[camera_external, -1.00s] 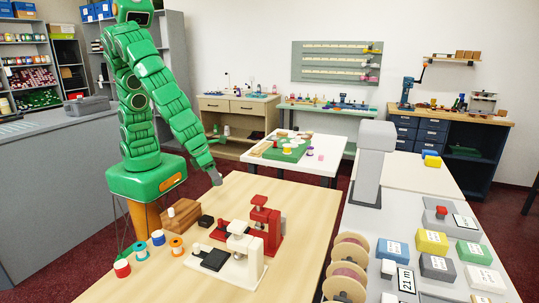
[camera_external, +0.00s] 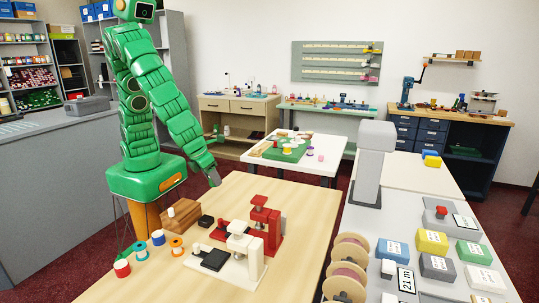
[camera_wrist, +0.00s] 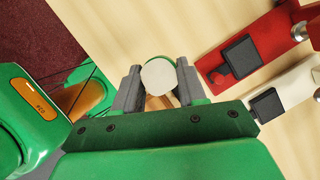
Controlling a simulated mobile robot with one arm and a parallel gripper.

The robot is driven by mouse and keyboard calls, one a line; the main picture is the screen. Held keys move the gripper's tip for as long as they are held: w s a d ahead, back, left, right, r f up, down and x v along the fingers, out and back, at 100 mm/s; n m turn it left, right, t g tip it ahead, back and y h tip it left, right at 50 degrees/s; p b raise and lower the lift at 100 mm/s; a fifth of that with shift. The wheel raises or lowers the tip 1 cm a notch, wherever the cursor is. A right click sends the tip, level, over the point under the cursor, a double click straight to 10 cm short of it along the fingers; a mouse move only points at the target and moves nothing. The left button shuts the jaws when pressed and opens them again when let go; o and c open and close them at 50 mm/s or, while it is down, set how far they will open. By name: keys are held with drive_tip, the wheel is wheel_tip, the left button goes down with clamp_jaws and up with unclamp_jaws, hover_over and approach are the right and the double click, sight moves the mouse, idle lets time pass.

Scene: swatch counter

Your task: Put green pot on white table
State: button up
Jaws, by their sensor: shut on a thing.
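My gripper (camera_wrist: 158,85) is shut on a round thing with a pale top and a green edge, which looks like the green pot (camera_wrist: 157,76). In the wrist view it sits between the two grey fingers, and its lower part is hidden. In the external view my gripper (camera_external: 213,177) is at the far left edge of the wooden table, and the pot cannot be made out there. A white table (camera_external: 318,168) stands farther back, with a green board and small coloured things on it.
The wooden table (camera_external: 305,200) carries a red press (camera_external: 267,222), a white press (camera_external: 245,257), a brown block (camera_external: 181,214) and several thread spools (camera_external: 177,246). Another pale table (camera_external: 415,176) stands at the right behind a grey column (camera_external: 369,160). Dark red floor shows between the tables.

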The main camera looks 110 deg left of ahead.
drive_tip(key=shift+w+d+f+n+g, duration=0.15)
drive_tip(key=shift+w+d+n+g, duration=0.05)
drive_tip(key=shift+w+n, duration=0.3)
drive_tip(key=shift+w+d+f+n+g, duration=0.1)
drive_tip(key=shift+w+d+n+g, duration=0.1)
drive_tip(key=shift+w+n, duration=0.3)
drive_tip(key=w+a+f+n+g+h, duration=0.2)
drive_tip(key=w+a+n, duration=0.3)
drive_tip(key=n, duration=0.5)
drive_tip(key=w+a+f+n+g+h, duration=0.2)
drive_tip(key=w+a+n, duration=0.3)
drive_tip(key=n, duration=0.6)
drive_tip(key=shift+w+a+g, duration=0.15)
drive_tip(key=shift+a+g, duration=0.45)
drive_tip(key=shift+g, duration=0.3)
drive_tip(key=shift+f, duration=0.1)
